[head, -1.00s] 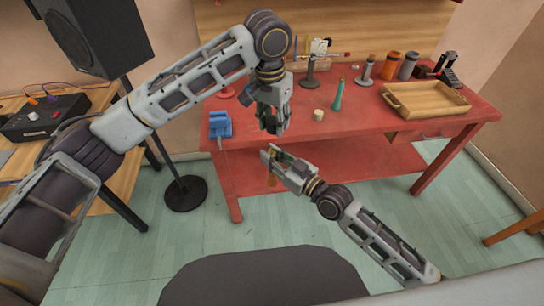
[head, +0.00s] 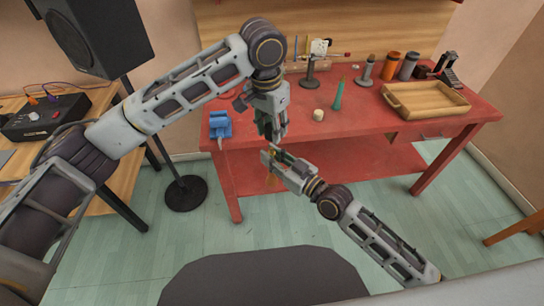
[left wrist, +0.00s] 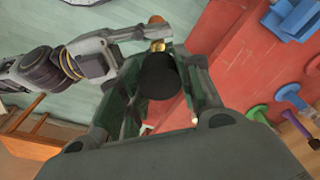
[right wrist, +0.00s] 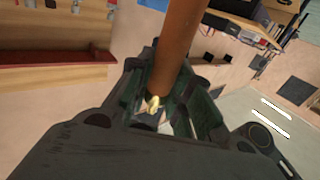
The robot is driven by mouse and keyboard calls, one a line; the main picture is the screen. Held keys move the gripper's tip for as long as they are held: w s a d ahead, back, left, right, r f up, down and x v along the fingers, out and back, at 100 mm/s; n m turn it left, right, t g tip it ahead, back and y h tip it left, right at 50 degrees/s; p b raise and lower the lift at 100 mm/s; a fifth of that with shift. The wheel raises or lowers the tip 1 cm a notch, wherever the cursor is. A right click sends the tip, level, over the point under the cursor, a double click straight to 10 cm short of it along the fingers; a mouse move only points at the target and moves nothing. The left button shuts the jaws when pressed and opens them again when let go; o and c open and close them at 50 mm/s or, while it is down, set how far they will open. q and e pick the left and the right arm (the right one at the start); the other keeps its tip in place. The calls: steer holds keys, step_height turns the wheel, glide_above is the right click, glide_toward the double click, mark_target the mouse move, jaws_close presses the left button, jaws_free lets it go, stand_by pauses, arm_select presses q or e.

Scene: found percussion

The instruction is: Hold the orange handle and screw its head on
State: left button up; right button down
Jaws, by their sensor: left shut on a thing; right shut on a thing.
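My left gripper (head: 272,133) is above my right gripper (head: 276,158), in front of the red table. In the left wrist view, a round black head (left wrist: 158,76) sits between the left fingers, which are shut on it. Beyond it show a brass end (left wrist: 160,46) and a bit of the orange handle (left wrist: 155,19). In the right wrist view, the right fingers are shut around the orange handle (right wrist: 180,42), with its brass end (right wrist: 153,103) at the jaws. The handle (head: 271,181) hangs below the right gripper. Head and brass end overlap in view; I cannot tell whether they touch.
The red table (head: 370,135) holds a blue clamp-like block (head: 220,125), a teal cone-shaped item (head: 338,96), a small cream cylinder (head: 318,115) and a wooden tray (head: 425,108). A speaker on a stand (head: 95,35) is at the left. Open floor lies around the right arm.

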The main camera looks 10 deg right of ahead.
mark_target(272, 148)
arm_select(q)
steer(key=shift+f, duration=1.5)
steer(key=shift+f, duration=0.1)
steer(key=shift+f, duration=0.8)
steer(key=shift+f, duration=0.55)
stand_by(0.9)
steer(key=m, duration=0.3)
steer(key=shift+a+m, duration=0.1)
steer(key=shift+m, duration=0.2)
steer(key=m, duration=0.3)
steer(key=shift+m+g, duration=0.3)
steer(key=shift+g, duration=0.1)
steer(key=m, duration=0.7)
steer(key=shift+w+g, duration=0.1)
steer(key=shift+g, duration=0.3)
stand_by(0.6)
